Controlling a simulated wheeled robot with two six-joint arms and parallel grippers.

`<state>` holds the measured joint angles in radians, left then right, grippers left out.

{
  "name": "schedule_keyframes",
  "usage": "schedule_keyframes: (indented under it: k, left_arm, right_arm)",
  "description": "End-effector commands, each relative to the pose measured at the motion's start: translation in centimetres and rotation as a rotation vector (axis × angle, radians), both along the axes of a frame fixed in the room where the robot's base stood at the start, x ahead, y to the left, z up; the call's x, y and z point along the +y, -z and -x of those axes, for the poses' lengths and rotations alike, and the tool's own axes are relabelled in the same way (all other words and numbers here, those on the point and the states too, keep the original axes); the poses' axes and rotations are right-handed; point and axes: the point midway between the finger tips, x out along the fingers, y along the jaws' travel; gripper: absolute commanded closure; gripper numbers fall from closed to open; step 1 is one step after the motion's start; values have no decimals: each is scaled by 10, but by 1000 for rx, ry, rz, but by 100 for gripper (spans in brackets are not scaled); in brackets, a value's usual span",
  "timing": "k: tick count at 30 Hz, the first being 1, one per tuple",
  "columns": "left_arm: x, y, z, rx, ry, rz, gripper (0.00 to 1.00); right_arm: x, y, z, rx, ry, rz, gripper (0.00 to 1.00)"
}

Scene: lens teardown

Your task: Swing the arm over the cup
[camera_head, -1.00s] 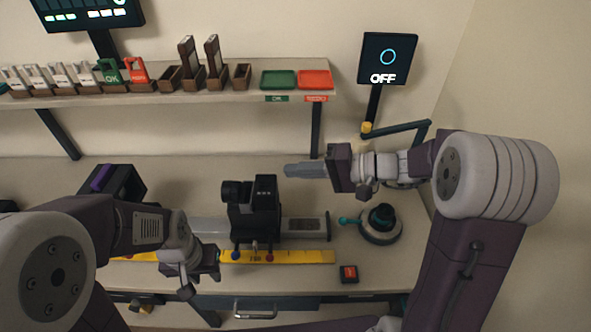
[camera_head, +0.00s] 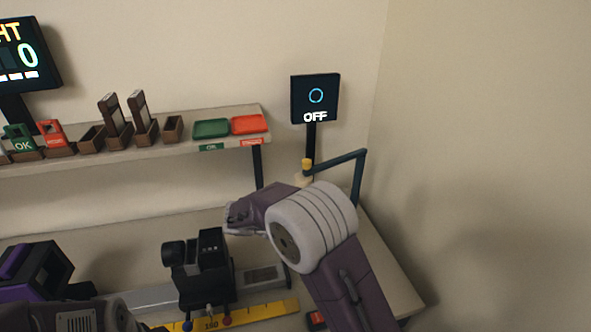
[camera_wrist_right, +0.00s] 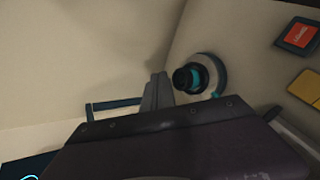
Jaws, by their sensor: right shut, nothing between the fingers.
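The dark teal swing arm (camera_head: 335,159) stands at the back right of the bench in the head view, with a yellow knob (camera_head: 307,165) at its left end. It also shows in the right wrist view (camera_wrist_right: 112,105), left of my fingers. The cup (camera_wrist_right: 216,74), a pale round base with a dark and teal centre, is right of my fingers there. My right arm hides it in the head view. My right gripper (camera_wrist_right: 158,90) is shut and empty, its tips close beside the cup in the picture; I cannot tell the gap. My left gripper is out of view.
A black device (camera_head: 203,267) sits on a rail above a yellow ruler (camera_head: 262,313). An OFF screen (camera_head: 315,99) stands behind the swing arm. A shelf (camera_head: 180,143) holds green and red trays. A red-labelled block (camera_wrist_right: 298,36) lies beyond the cup.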

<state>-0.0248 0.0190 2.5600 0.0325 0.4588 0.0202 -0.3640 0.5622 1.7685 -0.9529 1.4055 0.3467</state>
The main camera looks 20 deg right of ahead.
Motion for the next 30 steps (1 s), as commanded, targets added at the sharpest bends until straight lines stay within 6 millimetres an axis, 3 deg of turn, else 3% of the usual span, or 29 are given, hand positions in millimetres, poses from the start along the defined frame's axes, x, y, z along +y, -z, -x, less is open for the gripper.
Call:
schedule_keyframes:
  k: [1, 3, 6, 9, 14, 22, 26, 30]
  left_arm:
    - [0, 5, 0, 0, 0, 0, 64]
    - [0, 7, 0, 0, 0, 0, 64]
    - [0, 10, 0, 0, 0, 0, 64]
    - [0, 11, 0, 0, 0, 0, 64]
    - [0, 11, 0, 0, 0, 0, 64]
    - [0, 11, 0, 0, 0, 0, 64]
    - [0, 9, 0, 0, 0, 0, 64]
    - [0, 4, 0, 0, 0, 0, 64]
  right_arm:
    - [9, -13, -30, -97, -96, 83, 100]
    - [27, -38, -68, -244, -224, 181, 100]
    - [61, -70, -109, -426, -382, 270, 100]
    - [89, -92, -131, -548, -490, 314, 100]
    - [109, -107, -143, -628, -560, 338, 100]
    - [109, -108, -143, -629, -562, 339, 100]
    - [103, -108, -148, -627, -560, 339, 100]
    - [84, -109, -165, -627, -557, 340, 100]
